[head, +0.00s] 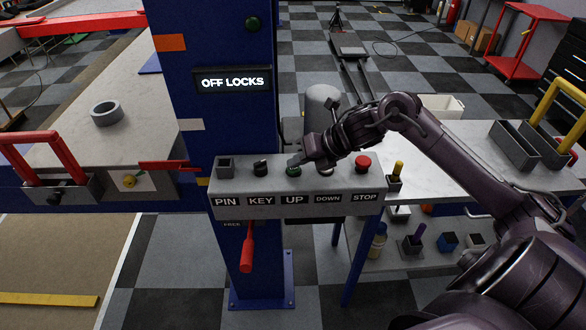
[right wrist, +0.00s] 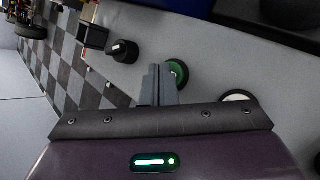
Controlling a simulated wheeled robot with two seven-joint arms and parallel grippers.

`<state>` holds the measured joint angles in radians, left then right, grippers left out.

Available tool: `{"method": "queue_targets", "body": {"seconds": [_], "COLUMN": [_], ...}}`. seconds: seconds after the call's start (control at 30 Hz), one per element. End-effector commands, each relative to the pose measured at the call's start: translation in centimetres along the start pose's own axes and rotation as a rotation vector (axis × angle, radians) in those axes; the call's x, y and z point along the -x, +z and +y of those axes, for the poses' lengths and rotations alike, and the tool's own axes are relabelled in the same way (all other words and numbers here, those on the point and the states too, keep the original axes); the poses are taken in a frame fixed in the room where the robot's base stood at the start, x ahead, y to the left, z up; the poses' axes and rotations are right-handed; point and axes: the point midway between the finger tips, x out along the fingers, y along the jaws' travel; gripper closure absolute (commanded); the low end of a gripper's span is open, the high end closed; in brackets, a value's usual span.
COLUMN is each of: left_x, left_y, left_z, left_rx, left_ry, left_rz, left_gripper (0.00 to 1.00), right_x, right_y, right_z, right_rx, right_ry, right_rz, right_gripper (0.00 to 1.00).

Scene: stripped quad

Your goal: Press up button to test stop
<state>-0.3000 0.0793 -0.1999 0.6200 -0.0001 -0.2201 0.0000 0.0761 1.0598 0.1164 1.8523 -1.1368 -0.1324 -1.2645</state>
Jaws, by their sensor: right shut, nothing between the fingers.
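A grey control box (head: 300,185) on a blue post carries the labels PIN, KEY, UP, DOWN and STOP. The green UP button (head: 293,172) sits in the middle and also shows in the right wrist view (right wrist: 180,72). My right gripper (head: 294,162) is shut and empty, its fingertips at the UP button. In the right wrist view the closed fingers (right wrist: 158,78) cover the button's near left edge; I cannot tell whether they touch it. The red STOP button (head: 363,162) is clear at the right. The DOWN button is mostly hidden by my wrist. My left gripper is not in view.
A lit sign (head: 232,81) reads OFF LOCKS. The black KEY knob (head: 261,168) and the square PIN socket (head: 226,168) stand left of UP. A red lever (head: 247,250) hangs below the box. A grey worktable (head: 440,160) with bins stands at the right.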

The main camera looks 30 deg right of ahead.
Motion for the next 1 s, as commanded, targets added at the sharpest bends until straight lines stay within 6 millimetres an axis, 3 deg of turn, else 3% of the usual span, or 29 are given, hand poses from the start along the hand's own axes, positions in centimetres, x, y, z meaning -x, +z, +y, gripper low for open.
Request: {"method": "queue_targets", "body": {"seconds": [0.13, 1.0], "left_x": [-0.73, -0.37], "left_y": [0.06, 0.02], "left_z": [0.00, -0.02], "left_rx": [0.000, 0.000], "left_ry": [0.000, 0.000], "left_rz": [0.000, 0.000], "left_gripper": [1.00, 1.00], "right_x": [-0.42, 0.25], "right_y": [-0.33, 0.17], "right_z": [-0.31, 0.23], "right_rx": [0.000, 0.000], "right_ry": [-0.001, 0.001], "right_rz": [0.001, 0.001], "right_gripper": [1.00, 1.00]}}
